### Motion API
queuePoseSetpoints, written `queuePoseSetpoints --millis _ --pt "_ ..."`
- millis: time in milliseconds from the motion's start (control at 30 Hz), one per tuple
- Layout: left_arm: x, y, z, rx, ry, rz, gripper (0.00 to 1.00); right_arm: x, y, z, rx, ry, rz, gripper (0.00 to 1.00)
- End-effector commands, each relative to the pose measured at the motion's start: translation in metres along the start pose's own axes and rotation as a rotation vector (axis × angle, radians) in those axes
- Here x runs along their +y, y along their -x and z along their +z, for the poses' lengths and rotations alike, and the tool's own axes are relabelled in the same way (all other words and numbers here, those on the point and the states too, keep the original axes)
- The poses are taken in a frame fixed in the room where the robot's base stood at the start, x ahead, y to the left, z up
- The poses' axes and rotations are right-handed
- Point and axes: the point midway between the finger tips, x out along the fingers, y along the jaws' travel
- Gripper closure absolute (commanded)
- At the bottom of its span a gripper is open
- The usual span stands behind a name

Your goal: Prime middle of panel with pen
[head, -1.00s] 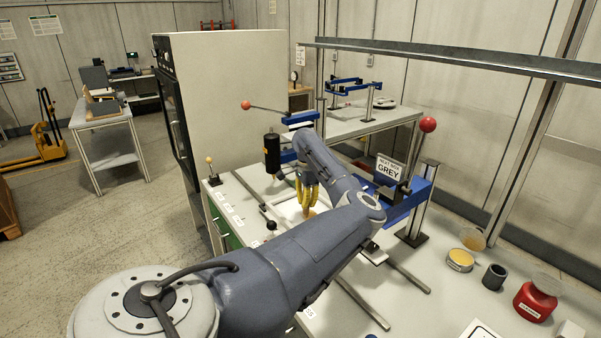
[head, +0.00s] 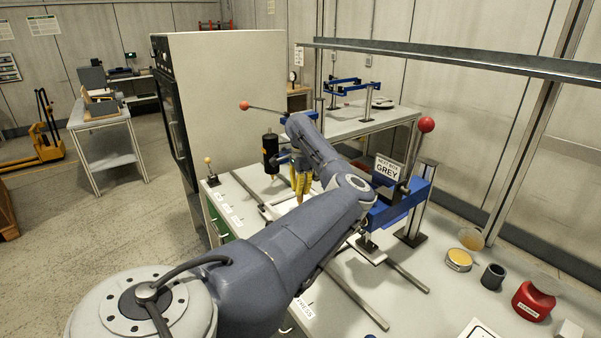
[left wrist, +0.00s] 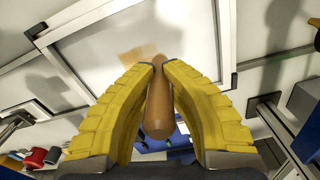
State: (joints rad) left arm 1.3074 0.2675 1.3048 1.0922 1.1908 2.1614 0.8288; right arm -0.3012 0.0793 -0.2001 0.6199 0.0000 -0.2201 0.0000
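My left gripper (head: 300,187) has ribbed yellow fingers and hangs over the work table. In the left wrist view the left gripper (left wrist: 159,72) is closed around an orange-brown pen (left wrist: 159,112), with its rounded end toward the camera. A pale panel (left wrist: 100,62) lies beyond the fingertips inside a light metal frame (left wrist: 40,28). A light tan patch (left wrist: 137,58) shows on the panel beside the pen's far end. I cannot tell whether the pen touches the panel. In the head view my arm hides much of the panel. The right gripper is out of view.
A blue clamp stand (head: 400,205) with a "GREY" sign (head: 387,170) stands right of my arm. A yellow-filled dish (head: 458,259), dark cup (head: 493,276) and red container (head: 533,301) stand at right.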

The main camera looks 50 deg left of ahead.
Motion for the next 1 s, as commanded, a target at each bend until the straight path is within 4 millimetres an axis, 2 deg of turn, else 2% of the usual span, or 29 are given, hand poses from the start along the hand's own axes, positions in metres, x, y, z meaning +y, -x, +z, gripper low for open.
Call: queuePoseSetpoints --millis 400,867,1000 --pt "0.002 0.037 -0.004 0.002 -0.005 0.0 1.0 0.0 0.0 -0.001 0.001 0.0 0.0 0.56" --pt "0.002 0.042 -0.003 0.001 -0.003 0.0 1.0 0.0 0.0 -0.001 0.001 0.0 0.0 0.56" --pt "0.002 0.054 0.002 0.003 0.02 -0.001 1.0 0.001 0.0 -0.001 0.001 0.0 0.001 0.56"
